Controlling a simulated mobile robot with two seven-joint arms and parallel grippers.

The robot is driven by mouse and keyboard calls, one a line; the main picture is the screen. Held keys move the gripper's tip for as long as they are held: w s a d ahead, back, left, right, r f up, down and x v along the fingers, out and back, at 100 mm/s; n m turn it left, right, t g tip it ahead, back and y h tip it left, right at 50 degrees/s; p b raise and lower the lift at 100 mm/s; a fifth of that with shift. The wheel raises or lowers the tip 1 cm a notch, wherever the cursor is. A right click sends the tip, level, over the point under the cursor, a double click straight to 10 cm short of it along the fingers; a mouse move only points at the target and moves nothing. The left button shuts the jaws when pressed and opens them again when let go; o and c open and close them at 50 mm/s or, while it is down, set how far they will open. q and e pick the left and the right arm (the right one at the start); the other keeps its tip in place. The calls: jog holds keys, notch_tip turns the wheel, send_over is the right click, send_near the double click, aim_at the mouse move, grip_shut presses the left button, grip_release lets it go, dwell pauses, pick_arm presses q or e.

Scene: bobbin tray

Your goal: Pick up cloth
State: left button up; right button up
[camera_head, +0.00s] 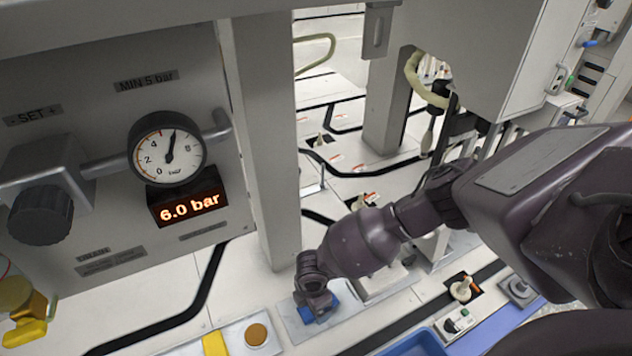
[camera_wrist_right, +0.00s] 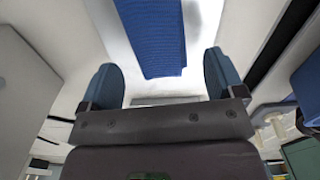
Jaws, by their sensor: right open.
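A blue ribbed cloth (camera_wrist_right: 152,35) shows in the right wrist view, lying on a pale surface beyond and between the fingers. My right gripper (camera_wrist_right: 163,80) is open, with a blue-padded finger on each side and a clear gap between them. No contact between fingers and cloth shows. In the head view my right gripper (camera_head: 316,303) points down over a light plate at the lower middle. Blue shows at its tip, and I cannot tell how much is cloth and how much is finger pad. My left gripper is not in view.
A panel with a pressure gauge (camera_head: 168,149) and a 6.0 bar display (camera_head: 188,206) stands at left. A pale post (camera_head: 265,140) rises close behind the gripper. A yellow block (camera_head: 214,344) and round tan disc (camera_head: 256,334) lie left; a blue tray (camera_head: 418,343) is lower right.

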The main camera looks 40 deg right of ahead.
notch_tip(320, 180, down, 3)
jog(key=shift+s+r+b, duration=0.1)
jog(key=shift+r+b, duration=0.1)
jog(key=shift+b, duration=0.2)
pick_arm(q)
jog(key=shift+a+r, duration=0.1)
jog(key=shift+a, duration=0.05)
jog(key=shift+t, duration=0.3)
pick_arm(e)
jog(key=shift+r, duration=0.1)
jog(key=shift+c, duration=0.3)
jog(key=c, duration=0.9)
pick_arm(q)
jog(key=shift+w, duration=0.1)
pick_arm(e)
jog(key=shift+r, duration=0.1)
jog(key=shift+r, duration=0.3)
pick_arm(q)
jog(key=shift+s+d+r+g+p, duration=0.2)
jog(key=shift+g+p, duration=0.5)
jog(key=shift+p, duration=1.35)
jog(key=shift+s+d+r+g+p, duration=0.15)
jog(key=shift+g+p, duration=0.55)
jog(key=shift+p, duration=1.3)
pick_arm(e)
jog(key=shift+r, duration=9.65)
